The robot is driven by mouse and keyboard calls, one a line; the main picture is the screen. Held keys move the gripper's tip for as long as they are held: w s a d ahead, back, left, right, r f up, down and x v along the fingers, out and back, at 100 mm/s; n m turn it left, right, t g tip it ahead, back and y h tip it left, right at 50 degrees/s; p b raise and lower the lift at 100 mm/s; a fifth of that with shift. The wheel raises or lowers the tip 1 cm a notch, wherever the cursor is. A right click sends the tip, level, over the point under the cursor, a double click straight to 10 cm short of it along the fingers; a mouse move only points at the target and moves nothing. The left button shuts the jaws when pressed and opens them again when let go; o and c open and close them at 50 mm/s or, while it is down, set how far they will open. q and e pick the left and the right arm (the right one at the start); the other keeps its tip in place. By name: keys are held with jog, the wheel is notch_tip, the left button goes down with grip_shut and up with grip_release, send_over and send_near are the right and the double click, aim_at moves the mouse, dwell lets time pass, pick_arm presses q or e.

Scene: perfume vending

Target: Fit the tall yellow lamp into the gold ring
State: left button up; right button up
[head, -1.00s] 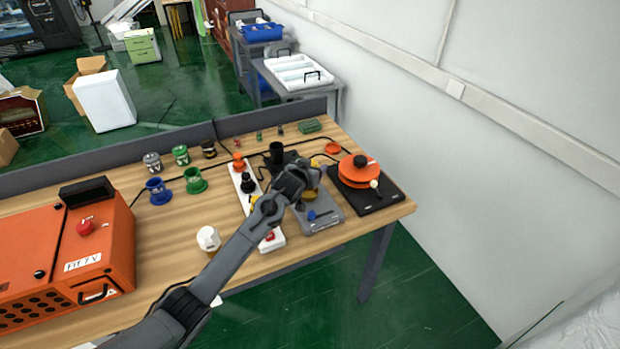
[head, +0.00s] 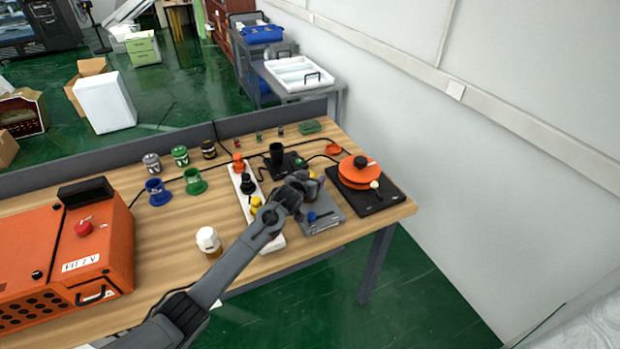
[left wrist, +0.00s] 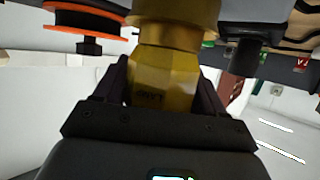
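In the left wrist view the tall yellow lamp (left wrist: 163,75) is a gold, faceted piece with dark lettering, seen upside down. It stands between the two dark fingers of my left gripper (left wrist: 165,90), which appears shut on it. A wider gold collar (left wrist: 175,12) meets the lamp's far end; I cannot tell whether it is the gold ring or part of the lamp. In the head view my left gripper (head: 303,184) is over the back part of a grey stand (head: 322,222) with a blue knob. The gold ring cannot be made out there. My right gripper is not in view.
A white strip (head: 243,187) with coloured pieces lies left of the gripper. A black plate (head: 378,204) with an orange reel (head: 358,178) is at right. A white-capped jar (head: 208,240) and orange box (head: 100,240) are left.

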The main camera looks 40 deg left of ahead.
pick_arm(q)
jog(key=o, duration=0.4)
